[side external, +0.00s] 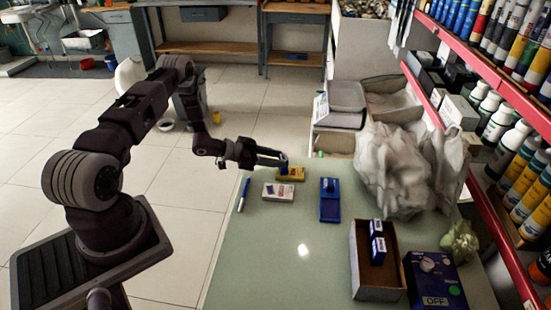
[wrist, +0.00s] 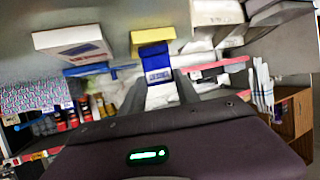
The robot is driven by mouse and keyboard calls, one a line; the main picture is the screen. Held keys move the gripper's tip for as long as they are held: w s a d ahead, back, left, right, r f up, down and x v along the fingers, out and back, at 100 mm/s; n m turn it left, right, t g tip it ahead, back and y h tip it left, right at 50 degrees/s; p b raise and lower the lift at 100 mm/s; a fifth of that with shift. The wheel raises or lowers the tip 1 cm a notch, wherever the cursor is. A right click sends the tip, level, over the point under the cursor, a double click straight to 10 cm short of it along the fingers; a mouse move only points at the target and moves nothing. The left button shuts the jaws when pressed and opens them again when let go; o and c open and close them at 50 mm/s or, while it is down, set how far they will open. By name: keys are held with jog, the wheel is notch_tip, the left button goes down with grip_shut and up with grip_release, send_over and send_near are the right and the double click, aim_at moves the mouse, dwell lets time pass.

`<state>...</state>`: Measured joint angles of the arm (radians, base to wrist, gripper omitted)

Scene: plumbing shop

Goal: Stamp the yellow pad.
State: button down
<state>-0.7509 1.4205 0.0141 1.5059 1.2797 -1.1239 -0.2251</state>
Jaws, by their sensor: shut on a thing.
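The yellow pad (side external: 295,175) lies flat near the far left edge of the table. It also shows at the top of the wrist view (wrist: 153,35). My gripper (side external: 281,160) reaches over it from the left and is shut on a small blue stamp (side external: 283,168). In the wrist view the blue and white stamp (wrist: 157,68) sits between the fingers, right by the yellow pad. I cannot tell whether the stamp's lower end touches the pad. A white pad (side external: 278,193) lies just in front of the yellow one.
A blue case (side external: 330,212) lies right of the pads, and a blue pen (side external: 243,196) at the left edge. Plastic bags (side external: 395,165), a cardboard box (side external: 360,284) with blue boxes, and a blue "OFF" device (side external: 440,285) stand right. The front middle of the table is clear.

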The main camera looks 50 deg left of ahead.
dwell(0.3)
notch_tip(320, 180, up, 6)
dwell(0.6)
